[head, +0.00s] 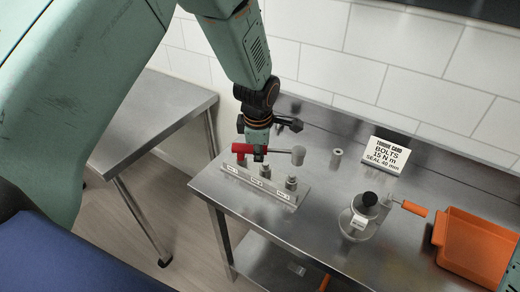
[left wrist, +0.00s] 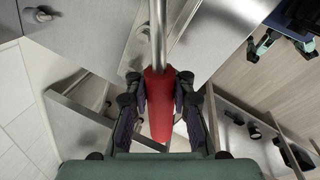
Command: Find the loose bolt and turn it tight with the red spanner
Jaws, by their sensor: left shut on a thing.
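My left gripper (head: 259,155) is shut on the red spanner (head: 241,148). The red handle shows between the fingers in the left wrist view (left wrist: 160,103), with its bare metal shaft running away upward. In the head view the spanner lies roughly level above the bolt block (head: 250,185), its grey head (head: 298,155) to the right. The block carries a row of bolts with small white labels: a right bolt (head: 291,183), a middle bolt (head: 265,171) and a left one partly hidden. The spanner head appears above the right bolt, apart from it. Which bolt is loose I cannot tell. My right gripper is not in view.
A torque card (head: 391,154) and a small grey cylinder (head: 337,156) stand behind on the steel bench (head: 320,225). A metal pot (head: 358,217) with black knob and orange-handled crank stands right of the block, beside an orange tray (head: 475,245). Another steel table (head: 150,115) is at left.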

